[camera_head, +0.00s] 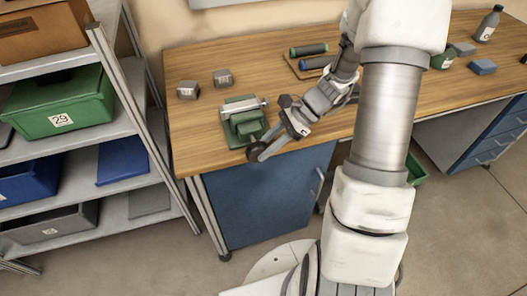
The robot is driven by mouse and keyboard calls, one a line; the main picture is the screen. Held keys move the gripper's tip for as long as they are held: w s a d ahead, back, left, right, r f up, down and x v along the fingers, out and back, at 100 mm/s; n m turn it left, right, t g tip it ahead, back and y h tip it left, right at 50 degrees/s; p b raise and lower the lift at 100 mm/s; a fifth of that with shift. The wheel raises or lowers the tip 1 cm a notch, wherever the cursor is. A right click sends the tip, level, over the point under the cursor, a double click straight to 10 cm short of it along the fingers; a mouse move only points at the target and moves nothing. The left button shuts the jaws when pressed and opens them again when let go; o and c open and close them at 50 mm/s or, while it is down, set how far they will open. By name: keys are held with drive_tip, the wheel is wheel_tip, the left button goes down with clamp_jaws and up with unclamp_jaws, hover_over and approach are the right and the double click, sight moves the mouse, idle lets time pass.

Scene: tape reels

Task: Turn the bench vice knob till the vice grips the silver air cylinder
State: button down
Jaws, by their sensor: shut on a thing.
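The green bench vice (240,125) stands near the front left of the wooden bench (200,143). The silver air cylinder (242,109) lies across its top, between the jaws; whether they touch it is too small to tell. The dark round knob (254,153) is on the vice's front side, at the bench's front edge. My gripper (262,151) reaches in from the right and is shut on the knob. Its fingers partly cover the knob and the vice's front right side.
Bottles and a blue block (483,67) are far right. A shelf with bins (62,104) stands left.

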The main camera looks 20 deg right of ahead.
drive_tip(key=y, duration=0.2)
drive_tip(key=f+y+b, duration=0.1)
drive_tip(key=shift+d+y, duration=0.2)
drive_tip(key=shift+y, duration=0.2)
drive_tip(key=shift+f+y+b, duration=0.2)
drive_tip(key=shift+y+b, duration=0.4)
drive_tip(key=shift+y, duration=1.3)
drive_tip(key=c, duration=0.6)
unclamp_jaws()
drive_tip(key=shift+c, duration=0.2)
drive_tip(key=shift+d, duration=0.1)
drive_tip(key=d, duration=0.5)
drive_tip(key=d+r, duration=0.1)
drive_tip(key=d, duration=1.1)
drive_tip(key=shift+d+r, duration=0.1)
drive_tip(key=shift+r, duration=0.1)
